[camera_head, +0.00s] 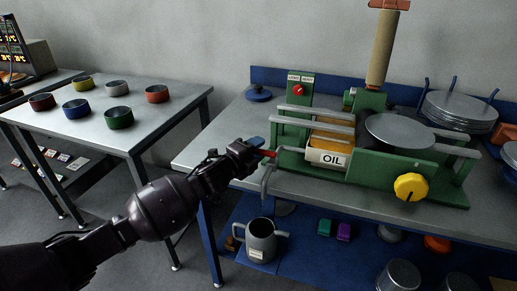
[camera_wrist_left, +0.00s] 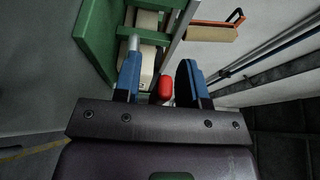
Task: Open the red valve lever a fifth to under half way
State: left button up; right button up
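The red valve lever (camera_head: 269,153) sits at the left end of the green press, by the pipe leaving the tank marked OIL (camera_head: 327,158). My left gripper (camera_head: 259,148) is at this lever. In the left wrist view, the red lever end (camera_wrist_left: 165,87) lies between the two blue fingers of the left gripper (camera_wrist_left: 161,82). The fingers are apart, with a visible gap on both sides of the red end. The grey spout (camera_head: 265,182) hangs down below the lever. How far the lever is turned I cannot tell. My right gripper is not in view.
A grey jug (camera_head: 261,241) stands on the blue lower shelf below the spout. The press has a yellow knob (camera_head: 411,187) and a round plate (camera_head: 399,132). Stacked plates (camera_head: 459,110) stand behind right. Several coloured bowls sit on the left table (camera_head: 151,98); a floor gap separates the tables.

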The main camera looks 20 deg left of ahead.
pick_arm(q)
jog(key=shift+w+d, duration=0.15)
jog(key=shift+w, duration=0.15)
grip_shut()
jog(key=shift+s+y, duration=0.15)
jog(key=shift+y, duration=0.15)
jog(key=shift+s+n+t+y+p, duration=0.3)
jog(key=shift+n+y, duration=0.35)
jog(key=shift+y, duration=0.2)
jog(key=shift+s+n+t+y+p, duration=0.2)
jog(key=shift+n+t+y+p, duration=0.1)
jog(key=shift+n+y, duration=0.45)
jog(key=shift+s+a+n+y, duration=0.1)
jog(key=shift+s+n+y, duration=0.15)
jog(key=shift+n+y, duration=0.5)
jog(key=shift+s+a+n+y, duration=0.1)
jog(key=shift+s+n+y, duration=0.15)
jog(key=shift+y, duration=0.8)
jog(key=shift+s+n+y, duration=0.2)
jog(key=shift+n+y, duration=0.4)
jog(key=shift+y, duration=0.3)
